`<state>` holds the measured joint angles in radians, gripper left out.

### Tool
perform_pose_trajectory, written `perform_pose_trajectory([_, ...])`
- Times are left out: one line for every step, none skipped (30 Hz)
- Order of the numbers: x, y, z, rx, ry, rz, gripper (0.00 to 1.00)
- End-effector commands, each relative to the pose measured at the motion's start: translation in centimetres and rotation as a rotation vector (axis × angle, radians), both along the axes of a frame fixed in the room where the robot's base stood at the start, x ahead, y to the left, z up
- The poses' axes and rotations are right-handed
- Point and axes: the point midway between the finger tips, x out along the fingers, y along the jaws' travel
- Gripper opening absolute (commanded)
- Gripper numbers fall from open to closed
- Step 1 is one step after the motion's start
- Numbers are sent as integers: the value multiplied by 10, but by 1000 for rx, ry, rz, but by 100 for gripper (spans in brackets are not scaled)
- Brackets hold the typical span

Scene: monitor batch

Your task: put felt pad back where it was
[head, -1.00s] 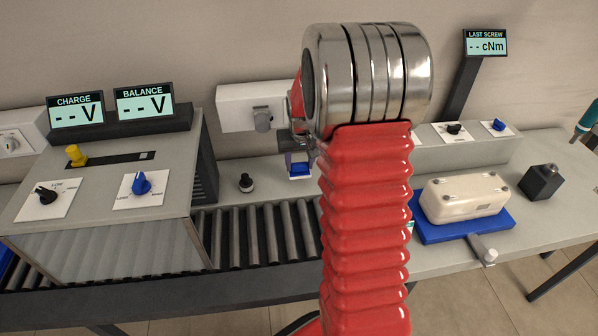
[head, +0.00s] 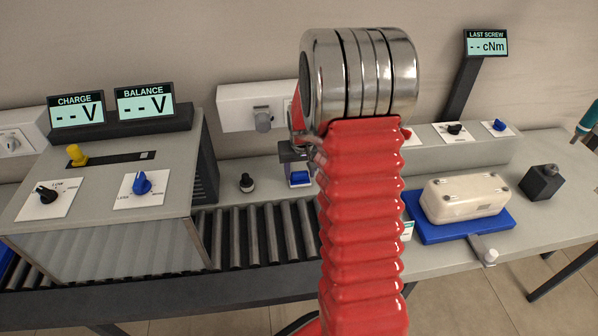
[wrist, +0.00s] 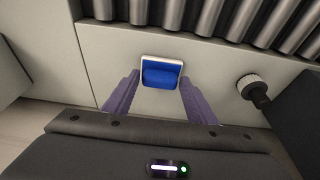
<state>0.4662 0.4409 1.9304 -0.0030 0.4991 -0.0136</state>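A small blue pad in a pale rim (wrist: 161,77), which I take to be the felt pad, lies just past my fingertips in the wrist view. It also shows in the head view as a blue patch (head: 300,178) on the bench behind the rollers. My gripper (wrist: 160,80) has its two purple fingers apart, one at each side of the pad, with a gap between them. I cannot tell how far the tips are above the bench. In the head view my gripper (head: 295,152) is partly hidden behind my red arm.
A roller conveyor (head: 255,235) runs in front of the pad. A beige case (head: 464,197) sits on a blue tray (head: 440,236) at right.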

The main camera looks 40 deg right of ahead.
Motion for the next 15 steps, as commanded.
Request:
perform_pose_trajectory([0,0,0,0,0,0,55])
perform_pose_trajectory([0,0,0,0,0,0,57])
perform_pose_trajectory([0,0,0,0,0,0,60])
perform_pose_trajectory([0,0,0,0,0,0,62])
perform_pose_trajectory([0,0,0,0,0,0,62])
perform_pose_trajectory([0,0,0,0,0,0,62])
perform_pose_trajectory([0,0,0,0,0,0,62])
perform_pose_trajectory([0,0,0,0,0,0,62])
perform_pose_trajectory([0,0,0,0,0,0,62])
perform_pose_trajectory([0,0,0,0,0,0,62])
perform_pose_trajectory([0,0,1,0,0,0,62])
perform_pose_trajectory([0,0,1,0,0,0,62])
perform_pose_trajectory([0,0,2,0,-1,0,62])
perform_pose_trajectory([0,0,3,0,-1,0,62])
perform_pose_trajectory([0,0,5,0,-1,0,62])
